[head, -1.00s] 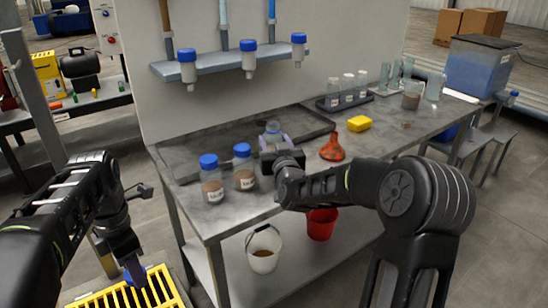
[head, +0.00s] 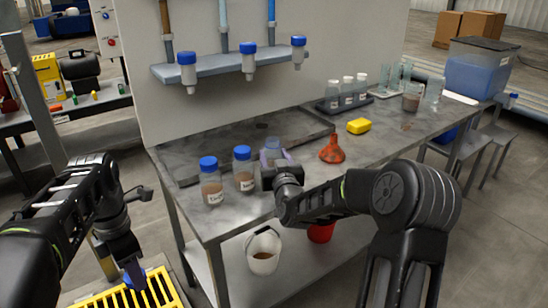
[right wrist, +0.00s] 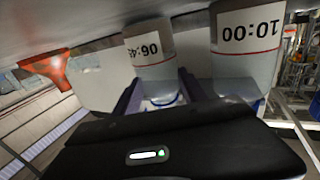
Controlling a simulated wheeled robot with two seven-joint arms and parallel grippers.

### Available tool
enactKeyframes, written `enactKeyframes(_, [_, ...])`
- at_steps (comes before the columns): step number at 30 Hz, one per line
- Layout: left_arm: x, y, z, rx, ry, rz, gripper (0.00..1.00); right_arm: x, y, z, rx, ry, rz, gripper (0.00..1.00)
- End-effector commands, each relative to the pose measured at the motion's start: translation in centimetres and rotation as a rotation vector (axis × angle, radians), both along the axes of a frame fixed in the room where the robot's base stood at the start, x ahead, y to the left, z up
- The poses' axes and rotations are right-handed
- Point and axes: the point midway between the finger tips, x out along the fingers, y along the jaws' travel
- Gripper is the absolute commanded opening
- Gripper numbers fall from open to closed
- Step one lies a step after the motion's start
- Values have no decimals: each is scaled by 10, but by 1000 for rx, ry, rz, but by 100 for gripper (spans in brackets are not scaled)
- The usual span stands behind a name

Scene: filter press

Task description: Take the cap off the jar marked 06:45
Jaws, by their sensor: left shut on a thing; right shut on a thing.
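The jar marked 06:45 (right wrist: 153,55) appears inverted in the right wrist view, between the fingers of my right gripper (right wrist: 160,92). In the head view this jar (head: 272,146) is pale at the top, with no blue cap visible on it. My right gripper (head: 276,160) is shut on it at the bench, beside two brown-filled, blue-capped jars. My left gripper (head: 133,277) is low at the left, shut on a small blue thing (head: 128,281) that looks like the cap, mostly hidden by the fingers. The yellow grating (head: 165,291) is just below it.
The jar marked 10:00 (right wrist: 248,40) stands close to my right gripper. Blue-capped jars (head: 211,185) and (head: 243,170) are on the bench's left end. An orange funnel (head: 331,151) and a yellow sponge (head: 358,126) lie to the right. Buckets (head: 263,252) stand below.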

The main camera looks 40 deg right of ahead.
Motion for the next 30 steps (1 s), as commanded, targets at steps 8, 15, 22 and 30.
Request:
enactKeyframes(8, [0,0,-3,0,0,0,0,0,0,-2,0,0,0,60])
enactKeyframes(15, [0,0,-3,0,0,0,0,0,0,-2,0,0,0,72])
enactKeyframes(22, [0,0,0,0,0,0,0,0,0,1,0,0,0,72])
enactKeyframes(30, [0,0,-5,0,0,0,0,-29,13,0,-1,0,0,72])
